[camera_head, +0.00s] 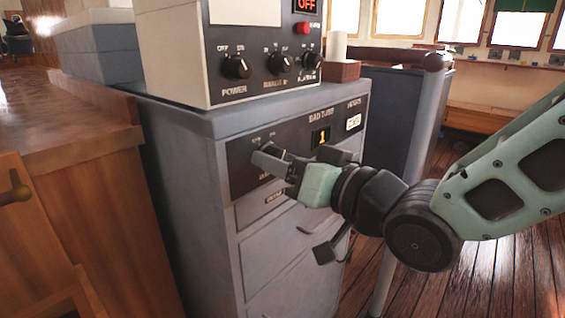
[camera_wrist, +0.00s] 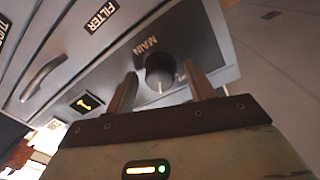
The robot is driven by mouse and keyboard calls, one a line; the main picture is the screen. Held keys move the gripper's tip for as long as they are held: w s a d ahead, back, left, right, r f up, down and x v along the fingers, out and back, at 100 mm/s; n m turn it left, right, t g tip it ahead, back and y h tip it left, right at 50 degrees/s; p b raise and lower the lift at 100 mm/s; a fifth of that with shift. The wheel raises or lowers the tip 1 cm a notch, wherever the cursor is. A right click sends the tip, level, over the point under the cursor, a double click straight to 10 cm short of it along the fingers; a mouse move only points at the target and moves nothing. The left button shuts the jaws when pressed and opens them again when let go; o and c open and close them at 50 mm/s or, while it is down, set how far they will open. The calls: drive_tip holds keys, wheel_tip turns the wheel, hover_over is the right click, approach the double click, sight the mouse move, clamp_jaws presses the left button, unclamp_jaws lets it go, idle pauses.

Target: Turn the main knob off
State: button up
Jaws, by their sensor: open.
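The main knob (camera_wrist: 159,67) is dark and round, beside the label MAIN on the black panel of the grey cabinet. A white mark on its edge faces the palm of my gripper in the wrist view. My gripper (camera_wrist: 161,73) is open, with one finger on each side of the knob; I cannot tell whether either finger touches it. In the head view my gripper (camera_head: 272,162) is at the left part of the cabinet's panel (camera_head: 237,170), and its fingers hide the knob there. A small yellow display (camera_head: 322,137) is lit to the right on that panel.
On the cabinet stands a light instrument box with a POWER knob (camera_head: 236,67), other knobs, a red button (camera_head: 303,28) and a red OFF sign (camera_head: 305,5). Drawers (camera_head: 285,245) lie below the panel. A wooden console (camera_head: 90,150) is at left; a grey rail post (camera_head: 412,165) stands at right.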

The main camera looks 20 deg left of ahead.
drive_tip(key=shift+a, duration=0.2)
drive_tip(key=c, duration=1)
